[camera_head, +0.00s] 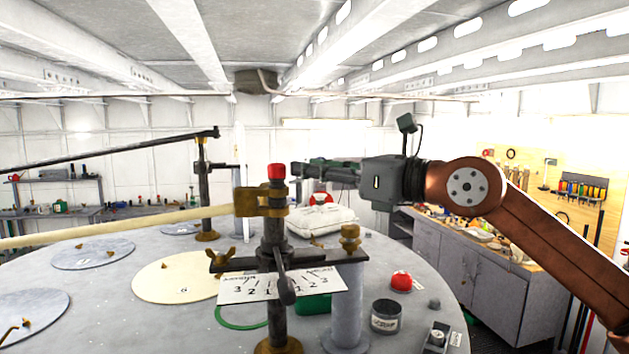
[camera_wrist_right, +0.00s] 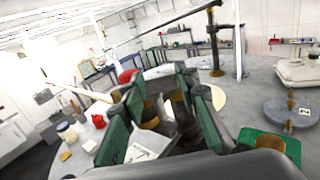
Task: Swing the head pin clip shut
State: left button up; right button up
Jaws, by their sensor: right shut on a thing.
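The post (camera_head: 276,245) is dark, with a red cap (camera_head: 276,171), and stands upright on the round grey table. Its brass head clip (camera_head: 248,202) sits just below the cap, where a pale pole (camera_head: 120,225) comes in from the left. My right gripper (camera_head: 296,169) reaches in from the right at cap height, its green-backed fingers close to the post. In the right wrist view its fingers (camera_wrist_right: 168,108) close around brass and dark parts, which I take to be the clip; the exact contact is hidden. My left gripper is not in view.
A red knob (camera_head: 401,281), a dark tin (camera_head: 385,316) and a white sack (camera_head: 325,225) are on the table. Another post (camera_head: 205,190) stands behind left.

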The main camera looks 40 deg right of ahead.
jog(key=shift+s+a+m+h+b, duration=0.1)
jog(key=shift+a+m+h+b, duration=0.1)
jog(key=shift+m+h+b, duration=0.8)
jog(key=shift+s+a+m+h+b, duration=0.2)
jog(key=shift+m+h, duration=0.4)
jog(key=shift+h, duration=0.9)
jog(key=shift+w, duration=0.1)
jog(key=shift+d, duration=0.1)
jog(key=o, duration=1.1)
jog(key=shift+s+a, duration=0.2)
jog(key=shift+s, duration=1.8)
jog(key=shift+s+a, duration=0.2)
jog(key=shift+s, duration=1.75)
